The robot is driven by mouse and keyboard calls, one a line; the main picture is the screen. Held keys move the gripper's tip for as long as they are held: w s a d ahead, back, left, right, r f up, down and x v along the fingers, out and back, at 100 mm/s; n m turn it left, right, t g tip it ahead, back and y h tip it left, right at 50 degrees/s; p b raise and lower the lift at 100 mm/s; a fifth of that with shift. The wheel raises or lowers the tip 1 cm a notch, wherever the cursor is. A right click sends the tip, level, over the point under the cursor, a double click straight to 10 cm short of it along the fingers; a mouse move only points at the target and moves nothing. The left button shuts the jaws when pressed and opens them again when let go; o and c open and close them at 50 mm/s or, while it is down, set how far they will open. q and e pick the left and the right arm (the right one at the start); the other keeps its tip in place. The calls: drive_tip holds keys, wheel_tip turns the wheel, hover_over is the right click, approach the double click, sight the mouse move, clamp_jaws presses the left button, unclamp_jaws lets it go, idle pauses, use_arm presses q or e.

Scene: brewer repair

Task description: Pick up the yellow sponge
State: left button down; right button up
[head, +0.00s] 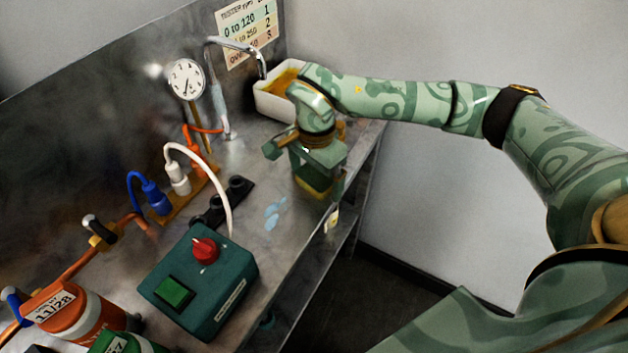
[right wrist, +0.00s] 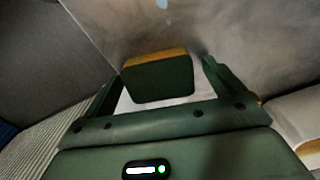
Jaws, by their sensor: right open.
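The yellow sponge (head: 313,187) is on the metal bench near its front edge, directly below my right gripper (head: 316,182), which partly hides it. In the right wrist view the sponge (right wrist: 158,77) shows a dark green face with a yellow strip along its far side. My right gripper (right wrist: 165,74) is open there, with one finger on each side of the sponge. I cannot tell whether the fingers touch it. My left gripper is not in view.
A white basin (head: 271,104) with amber contents stands behind the gripper, below a tap (head: 240,45). A teal control box (head: 200,282) with a red knob stands at the front. Blue wet spots (head: 272,213) mark the bench between. A tag (head: 332,220) hangs at the bench edge.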

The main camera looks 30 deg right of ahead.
sight(316, 174)
drive_tip(key=c, duration=1)
drive_tip(key=shift+c, duration=0.2)
drive_tip(key=shift+r+p, duration=0.3)
drive_tip(key=shift+r, duration=0.2)
wheel_tip(316, 174, up, 3)
drive_tip(key=shift+f+p, duration=0.1)
drive_tip(key=shift+p, duration=0.55)
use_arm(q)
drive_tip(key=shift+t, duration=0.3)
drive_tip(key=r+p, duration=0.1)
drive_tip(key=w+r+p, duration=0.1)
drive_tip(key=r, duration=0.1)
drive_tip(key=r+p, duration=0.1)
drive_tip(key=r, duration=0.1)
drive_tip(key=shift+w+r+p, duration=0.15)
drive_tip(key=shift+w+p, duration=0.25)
use_arm(e)
drive_tip(key=s+d+r, duration=0.3)
drive_tip(key=s+r, duration=0.6)
drive_tip(key=s, duration=0.4)
drive_tip(key=shift+s, duration=0.4)
drive_tip(key=shift+o, duration=0.3)
drive_tip(key=shift+r, duration=0.15)
